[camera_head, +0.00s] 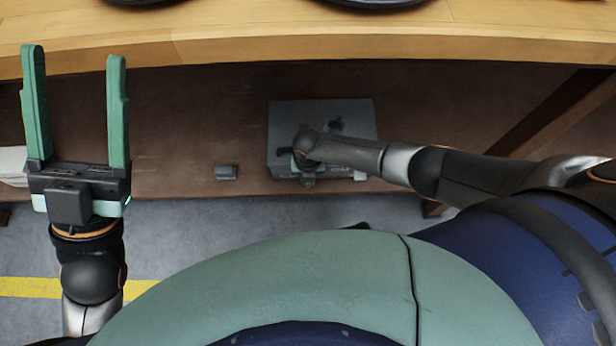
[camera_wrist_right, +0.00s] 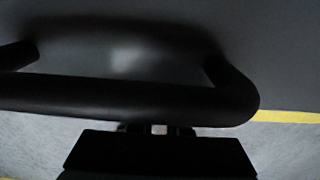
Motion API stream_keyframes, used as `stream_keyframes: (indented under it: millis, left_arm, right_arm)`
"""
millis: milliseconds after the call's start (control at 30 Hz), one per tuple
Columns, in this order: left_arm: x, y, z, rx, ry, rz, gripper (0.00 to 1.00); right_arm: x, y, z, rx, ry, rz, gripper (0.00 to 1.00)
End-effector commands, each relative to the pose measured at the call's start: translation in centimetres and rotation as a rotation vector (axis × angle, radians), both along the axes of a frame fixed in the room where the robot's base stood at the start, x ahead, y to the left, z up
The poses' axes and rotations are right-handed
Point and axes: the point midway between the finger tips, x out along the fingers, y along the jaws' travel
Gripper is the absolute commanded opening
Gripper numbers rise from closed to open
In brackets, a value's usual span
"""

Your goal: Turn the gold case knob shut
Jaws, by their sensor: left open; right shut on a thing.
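A grey case (camera_head: 350,115) stands below the wooden table with dark fittings on top. A small gold-coloured part (camera_head: 308,184) shows at its near side, perhaps the knob; it is too small to tell how it is turned. My right gripper (camera_head: 304,168) is at the case's near left, seen from above and mostly hidden by its own wrist. In the right wrist view a thick black bar (camera_wrist_right: 120,97) with a bent right end crosses close to the camera. My left gripper (camera_head: 75,57) is open and empty, fingers pointing up the picture.
The wooden table edge (camera_head: 300,40) runs across above the case, with dark round items on it. A small dark block (camera_head: 226,172) lies left of the case. A slanted brown leg (camera_head: 550,115) stands at right. Grey floor (camera_head: 200,240) with a yellow line lies nearer.

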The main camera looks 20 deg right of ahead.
Motion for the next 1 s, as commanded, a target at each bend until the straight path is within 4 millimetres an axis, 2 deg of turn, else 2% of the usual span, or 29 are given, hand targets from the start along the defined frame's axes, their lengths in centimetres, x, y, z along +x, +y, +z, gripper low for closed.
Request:
stream_keyframes:
  millis: [733,767,1000]
  left_arm:
    - [-0.04,-0.11,-0.13,0.011,0.0,-0.005,0.7]
    - [-0.04,-0.11,-0.13,0.011,0.0,-0.005,0.7]
    - [-0.04,-0.11,-0.13,0.01,0.001,-0.005,0.7]
  right_arm:
    - [-0.09,-0.62,-0.17,-0.012,0.004,-0.002,0.0]
    - [-0.1,-0.63,-0.17,-0.013,0.004,-0.002,0.16]
    - [-0.07,-0.44,-0.13,-0.009,0.002,-0.002,0.43]
